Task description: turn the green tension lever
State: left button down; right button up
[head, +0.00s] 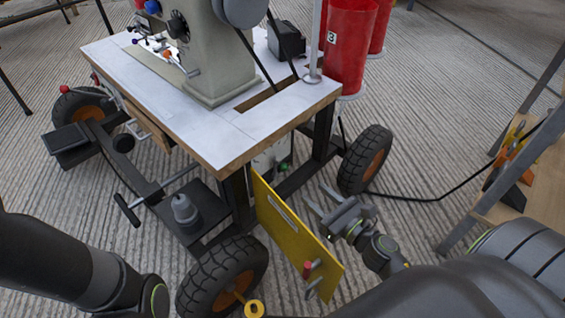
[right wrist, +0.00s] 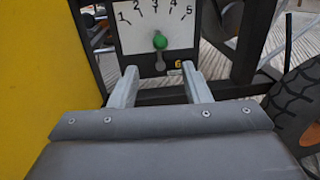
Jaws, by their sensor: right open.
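The green tension lever shows in the right wrist view as a round green knob (right wrist: 160,41) on a short grey stem. In the head view the green knob (head: 284,167) is small, under the table and partly shaded. My right gripper (head: 316,198) is open and empty, its fingers pointing at the dial. In the right wrist view its fingertips (right wrist: 159,70) lie either side of the stem's lower end in the picture; contact cannot be told. My left gripper is out of view.
An open yellow panel (head: 285,235) stands just left of my right gripper. A black tyre (head: 365,160) is to the right and a table leg (right wrist: 250,40) stands beside the dial. The sewing machine table (head: 225,145) overhangs the dial. A cable crosses the floor.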

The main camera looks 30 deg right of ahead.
aim_at(287, 169)
jog(key=p+x, duration=0.1)
jog(key=x, duration=1.2)
jog(key=shift+w+a, duration=0.15)
jog(key=shift+w, duration=0.2)
jog(key=shift+c, duration=0.2)
grip_shut()
